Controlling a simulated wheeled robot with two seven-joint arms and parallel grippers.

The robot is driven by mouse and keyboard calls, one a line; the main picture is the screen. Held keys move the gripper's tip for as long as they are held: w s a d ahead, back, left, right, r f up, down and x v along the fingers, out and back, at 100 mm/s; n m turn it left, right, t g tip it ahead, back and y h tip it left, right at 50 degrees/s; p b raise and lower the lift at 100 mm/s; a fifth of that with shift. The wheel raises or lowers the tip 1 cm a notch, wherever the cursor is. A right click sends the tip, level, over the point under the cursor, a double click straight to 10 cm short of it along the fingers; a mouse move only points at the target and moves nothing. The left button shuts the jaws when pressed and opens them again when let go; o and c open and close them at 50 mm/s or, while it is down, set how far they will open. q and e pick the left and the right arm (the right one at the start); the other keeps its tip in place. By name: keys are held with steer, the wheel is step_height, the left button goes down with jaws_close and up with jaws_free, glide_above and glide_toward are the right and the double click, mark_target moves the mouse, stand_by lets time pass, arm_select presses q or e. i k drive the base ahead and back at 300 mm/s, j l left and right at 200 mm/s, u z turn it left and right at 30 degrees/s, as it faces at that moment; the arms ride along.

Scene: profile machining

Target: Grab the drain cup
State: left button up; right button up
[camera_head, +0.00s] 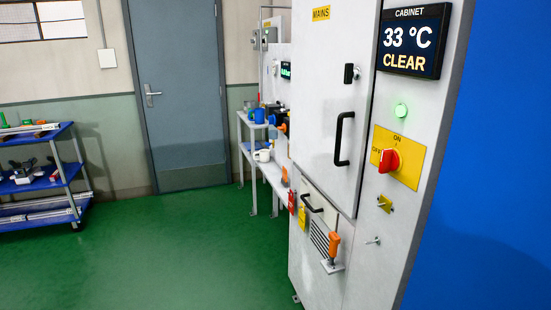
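Two cup-like items show on the narrow shelf unit beyond the cabinet. A blue cup (259,116) stands on the upper shelf, and a white cup (263,155) stands on the lower shelf. Both are small and far off, and I cannot tell which is the drain cup. Neither of my grippers is in view.
A tall grey cabinet (325,100) with a black door handle (342,139) fills the right side. An orange-handled lever (333,246) juts from its lower front. A blue-shelved cart (68,172) stands left. The green floor (170,250) between is clear, up to a grey door (180,100).

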mark_target(264, 154)
steer(key=i+j+u, duration=0.4)
steer(key=i, duration=0.5)
steer(key=i+u, duration=0.4)
steer(key=i, duration=0.5)
